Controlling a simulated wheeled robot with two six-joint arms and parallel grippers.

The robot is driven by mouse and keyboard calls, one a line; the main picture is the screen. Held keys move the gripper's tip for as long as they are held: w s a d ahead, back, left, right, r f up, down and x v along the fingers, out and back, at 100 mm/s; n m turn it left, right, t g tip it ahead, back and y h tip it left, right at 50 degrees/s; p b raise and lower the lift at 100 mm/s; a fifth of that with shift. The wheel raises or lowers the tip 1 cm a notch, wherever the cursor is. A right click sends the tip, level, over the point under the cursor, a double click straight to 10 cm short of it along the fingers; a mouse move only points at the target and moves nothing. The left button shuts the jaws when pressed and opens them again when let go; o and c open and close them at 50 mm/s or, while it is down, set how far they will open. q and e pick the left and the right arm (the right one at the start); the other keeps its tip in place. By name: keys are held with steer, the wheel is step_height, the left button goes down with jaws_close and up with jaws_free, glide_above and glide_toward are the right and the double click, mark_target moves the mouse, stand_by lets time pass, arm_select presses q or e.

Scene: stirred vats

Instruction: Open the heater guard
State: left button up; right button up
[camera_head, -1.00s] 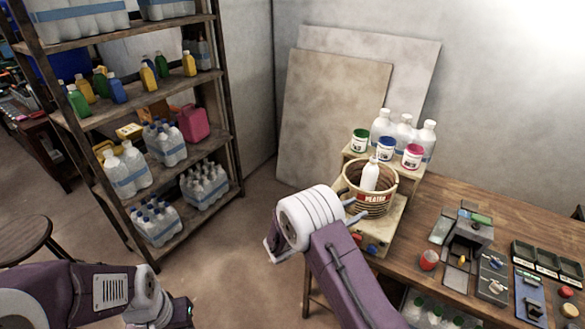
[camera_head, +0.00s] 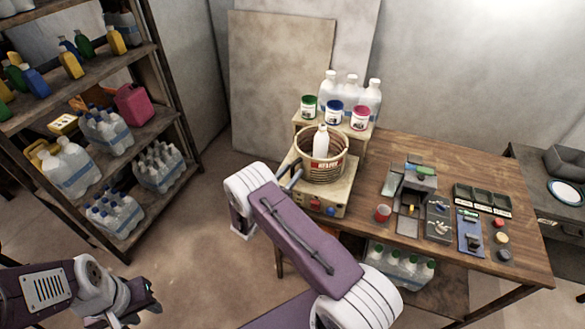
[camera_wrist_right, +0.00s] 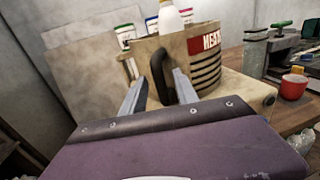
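The heater guard (camera_head: 309,164) is a ribbed tan ring with a red heater label, on a box with coloured buttons at the table's left end. It appears closed around a white bottle (camera_head: 321,142). In the right wrist view the guard (camera_wrist_right: 208,68) has a dark upright loop handle (camera_wrist_right: 160,75). My right gripper (camera_head: 290,178) is at the guard's left side. In the right wrist view its fingers (camera_wrist_right: 158,92) are apart, one on each side of the handle; contact is unclear. My left gripper (camera_head: 148,298) is low at the left, away from the guard; its finger gap is unclear.
Paint cans (camera_head: 335,108) and white bottles (camera_head: 350,88) stand behind the guard. A red cup (camera_head: 382,214), a small machine (camera_head: 412,187) and trays (camera_head: 482,198) occupy the wooden table (camera_head: 465,165). Shelving (camera_head: 165,118) stands left, with open floor between.

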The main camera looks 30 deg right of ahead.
steer(key=shift+w+d+r, duration=0.1)
steer(key=shift+d+r, duration=0.05)
steer(key=shift+d, duration=0.3)
steer(key=shift+w, duration=0.1)
jaws_close()
stand_by(1.0)
